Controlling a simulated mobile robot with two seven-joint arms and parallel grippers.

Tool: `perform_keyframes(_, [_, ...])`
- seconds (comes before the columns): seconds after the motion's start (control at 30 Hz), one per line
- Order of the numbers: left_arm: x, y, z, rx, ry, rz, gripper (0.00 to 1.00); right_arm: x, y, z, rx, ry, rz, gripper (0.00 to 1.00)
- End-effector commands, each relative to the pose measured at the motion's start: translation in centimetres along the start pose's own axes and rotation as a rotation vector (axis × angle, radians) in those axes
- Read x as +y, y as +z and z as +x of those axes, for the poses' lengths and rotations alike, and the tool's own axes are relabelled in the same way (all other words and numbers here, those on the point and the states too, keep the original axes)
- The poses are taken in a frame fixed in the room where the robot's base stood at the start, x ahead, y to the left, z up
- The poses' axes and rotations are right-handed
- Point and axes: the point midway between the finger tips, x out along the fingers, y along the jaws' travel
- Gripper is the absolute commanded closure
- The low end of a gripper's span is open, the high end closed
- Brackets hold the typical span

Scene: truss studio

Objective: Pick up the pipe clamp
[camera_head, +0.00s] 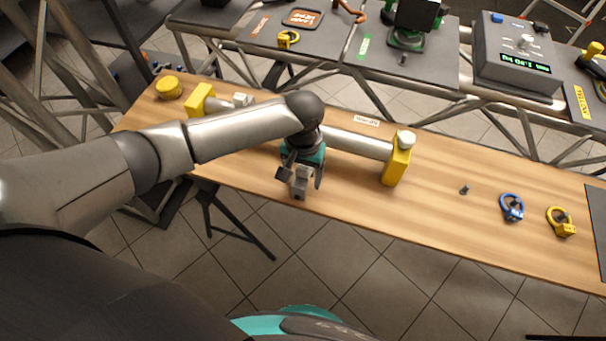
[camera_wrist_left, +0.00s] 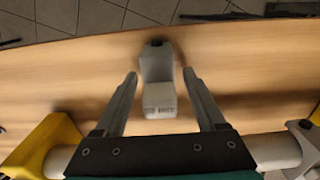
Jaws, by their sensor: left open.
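A small grey piece (camera_wrist_left: 157,85) with a dark tip, which looks like the pipe clamp, stands between my left fingers in the wrist view. It also shows as a grey block (camera_head: 299,186) in the head view. My left gripper (camera_head: 301,176) is open around it, with a gap on each side in the wrist view (camera_wrist_left: 160,75). A thick grey pipe (camera_head: 355,143) runs behind the gripper between two yellow end blocks (camera_head: 397,165). My palm hides the pipe's middle, so I cannot tell whether the grey piece joins it. My right gripper is not in view.
The wooden table (camera_head: 440,200) is clear in front of the right block. A small dark bolt (camera_head: 464,190), a blue ring clamp (camera_head: 511,207) and a yellow one (camera_head: 561,222) lie to the right. A yellow roll (camera_head: 169,88) is at the left end.

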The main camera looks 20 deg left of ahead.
Motion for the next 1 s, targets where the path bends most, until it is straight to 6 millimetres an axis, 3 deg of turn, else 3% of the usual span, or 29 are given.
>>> perform_keyframes(0.07, [0.01, 0.01, -0.03, 0.000, 0.000, 0.000, 0.32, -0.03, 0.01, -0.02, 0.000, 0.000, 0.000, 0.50])
perform_keyframes(0.67, [-0.02, 0.00, -0.06, -0.001, 0.000, 0.000, 0.99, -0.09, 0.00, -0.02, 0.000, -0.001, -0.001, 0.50])
perform_keyframes(1.0, [-0.01, -0.04, -0.10, 0.001, 0.000, 0.000, 1.00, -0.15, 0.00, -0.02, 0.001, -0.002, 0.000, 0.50])
